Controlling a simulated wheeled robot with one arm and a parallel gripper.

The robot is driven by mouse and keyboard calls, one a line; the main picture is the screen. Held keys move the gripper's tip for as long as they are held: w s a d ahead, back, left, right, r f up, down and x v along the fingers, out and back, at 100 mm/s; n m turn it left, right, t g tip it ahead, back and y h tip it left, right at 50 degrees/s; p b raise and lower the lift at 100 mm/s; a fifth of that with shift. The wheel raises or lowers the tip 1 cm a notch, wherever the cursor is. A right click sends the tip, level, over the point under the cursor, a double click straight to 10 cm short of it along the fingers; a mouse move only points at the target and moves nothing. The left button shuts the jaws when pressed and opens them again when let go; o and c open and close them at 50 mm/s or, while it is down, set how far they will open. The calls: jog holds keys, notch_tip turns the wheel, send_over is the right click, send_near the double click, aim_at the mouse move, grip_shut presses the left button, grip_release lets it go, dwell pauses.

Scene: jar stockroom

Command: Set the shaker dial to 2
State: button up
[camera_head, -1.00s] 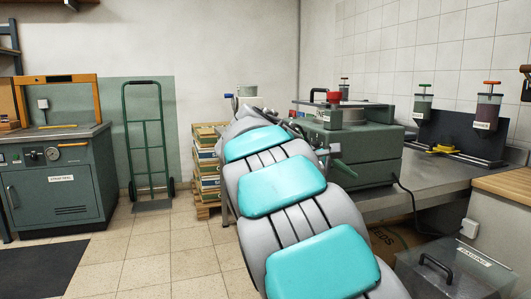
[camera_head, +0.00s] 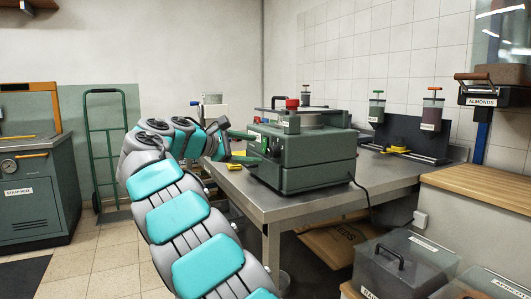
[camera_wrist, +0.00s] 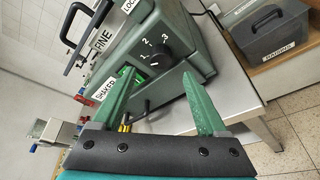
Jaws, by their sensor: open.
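The shaker is a green box machine (camera_head: 315,160) on the steel bench. Its black dial (camera_wrist: 155,60) shows in the wrist view, with the numbers 1, 2 and 3 around it. I cannot tell which number its pointer is on. A SHAKER label (camera_wrist: 105,87) and a bright green switch (camera_wrist: 133,80) sit beside the dial. My gripper (camera_wrist: 158,75) is open, its two green fingers apart and reaching toward the front panel, with the dial in view between their tips. In the head view my gripper (camera_head: 256,147) is at the machine's left face, and the dial is hard to make out.
A red knob (camera_head: 292,104) and a bar handle top the machine. A dark handle lever (camera_wrist: 145,113) sticks out below the panel in the wrist view. Lidded bins (camera_head: 400,262) stand at the front right. A yellow-handled tool (camera_head: 395,150) lies farther back on the bench.

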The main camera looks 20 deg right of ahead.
aim_at(270, 151)
jog(key=x, duration=0.6)
jog(key=shift+d, duration=0.15)
grip_shut()
dwell(0.4)
